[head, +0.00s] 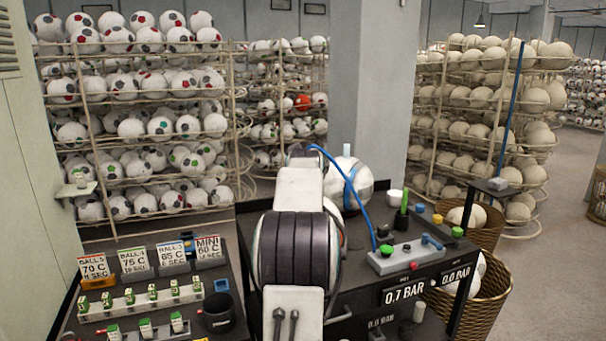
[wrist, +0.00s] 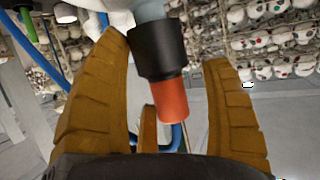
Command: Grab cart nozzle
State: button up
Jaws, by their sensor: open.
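The nozzle (wrist: 172,100), with a black collar and an orange-red tip, shows in the wrist view. It hangs tilted between the brown fingers of my gripper (wrist: 163,52). The fingers are open, with a clear gap on the right side of the nozzle and a smaller one on the left near the collar. I cannot tell its exact depth between them. In the head view my own arm hides the gripper, and I cannot make out the nozzle. A blue hose (head: 350,187) arches down to a grey control box (head: 393,262) on the black cart (head: 352,262).
A white ball (head: 347,202) stands behind the arm. A green upright piece (head: 405,199) and a blue pole (head: 513,100) rise on the right. A bench (head: 150,322) with labelled cards is at left. Wicker baskets (head: 487,310) stand right. Ball racks (head: 140,130) fill the back.

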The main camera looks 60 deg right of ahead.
jog(key=shift+s+a+r, duration=0.1)
jog(key=shift+s+a, duration=0.05)
jog(key=c, duration=1.3)
